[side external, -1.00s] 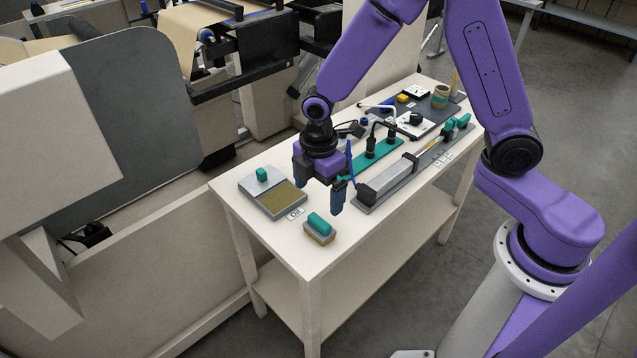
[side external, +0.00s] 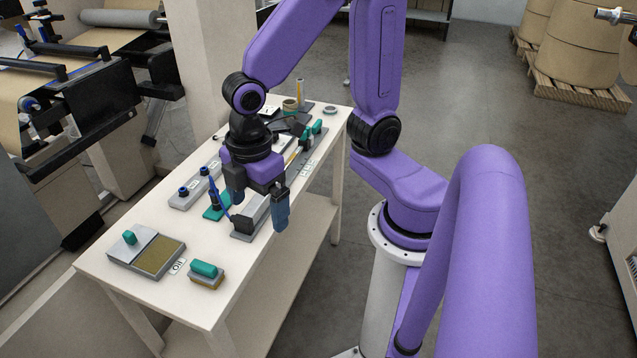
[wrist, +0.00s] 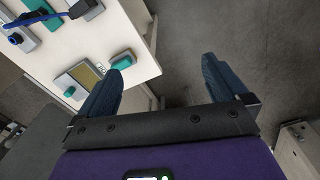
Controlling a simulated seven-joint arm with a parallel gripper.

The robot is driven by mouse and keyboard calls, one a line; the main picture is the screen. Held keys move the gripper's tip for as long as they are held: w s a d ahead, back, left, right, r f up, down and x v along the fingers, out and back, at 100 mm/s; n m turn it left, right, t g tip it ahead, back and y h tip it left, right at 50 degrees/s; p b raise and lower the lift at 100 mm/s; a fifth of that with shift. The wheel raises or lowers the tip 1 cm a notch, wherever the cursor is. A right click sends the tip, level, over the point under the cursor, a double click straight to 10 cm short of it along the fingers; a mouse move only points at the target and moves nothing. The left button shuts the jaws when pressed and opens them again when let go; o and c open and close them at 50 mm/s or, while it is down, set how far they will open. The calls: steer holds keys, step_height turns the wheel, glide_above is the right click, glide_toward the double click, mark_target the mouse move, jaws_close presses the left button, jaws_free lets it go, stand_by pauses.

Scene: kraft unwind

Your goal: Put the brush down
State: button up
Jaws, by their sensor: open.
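The brush (side external: 207,272), a teal handle on a grey and tan block, rests handle up on the white table (side external: 150,212), near its front right edge. Nothing holds it. It also shows in the wrist view (wrist: 122,60), just past the tip of the left finger. My gripper (side external: 259,214) is open and empty, above and apart from the brush, towards the table's right edge. In the wrist view my gripper (wrist: 163,70) has its fingers wide apart, with table edge and floor between them.
A grey tray (side external: 117,257) with a tan panel and teal knob lies left of the brush, with a label card (side external: 178,266) between them. A long grey fixture (side external: 247,226), partly hidden by my gripper, lies behind.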

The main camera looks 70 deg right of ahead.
steer(key=s+d+r+m, duration=0.2)
steer(key=s+d, duration=0.3)
steer(key=s, duration=0.4)
steer(key=shift+s+d+r, duration=0.15)
steer(key=shift+d+r, duration=0.05)
steer(key=shift+r, duration=0.1)
stand_by(1.0)
steer(key=n, duration=0.5)
glide_above(203, 265)
step_height(203, 265, down, 6)
steer(key=f, duration=1.1)
steer(key=shift+d+f, duration=0.25)
steer(key=shift+f, duration=0.05)
steer(key=shift+a+f, duration=0.15)
steer(key=shift+f, duration=1.15)
steer(key=shift+a+f, duration=0.15)
steer(key=shift+f, duration=1.15)
